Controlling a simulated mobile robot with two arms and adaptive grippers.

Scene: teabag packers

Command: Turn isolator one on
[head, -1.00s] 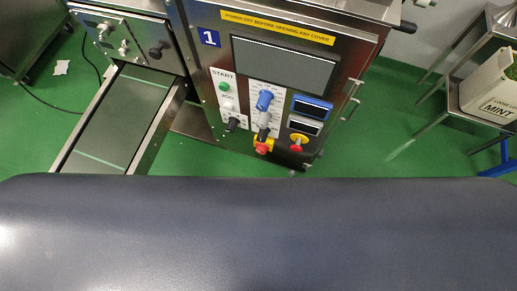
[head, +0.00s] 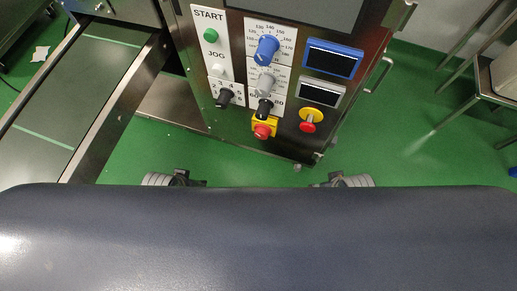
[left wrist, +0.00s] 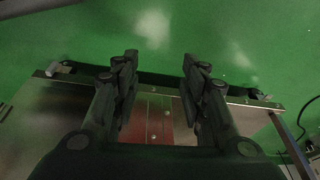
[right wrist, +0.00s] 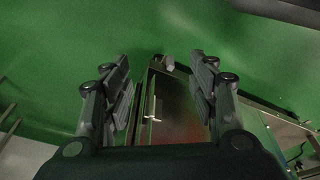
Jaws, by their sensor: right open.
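The isolator is a red rotary knob on a yellow square plate (head: 263,129), low on the front panel of the machine (head: 228,120) in the head view. The exact angle of its handle is too small to tell. My left gripper (left wrist: 160,75) is open and empty in the left wrist view. My right gripper (right wrist: 160,75) is open and empty in the right wrist view. In the head view, only small parts of both grippers show above my dark body edge, below the panel and apart from the isolator.
Close by are a red emergency button on a yellow disc (head: 310,120), black knob (head: 225,97), grey knob (head: 267,83), blue knob (head: 267,49), green start button (head: 210,36) and two small displays (head: 333,61). A conveyor (head: 70,95) stands left.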

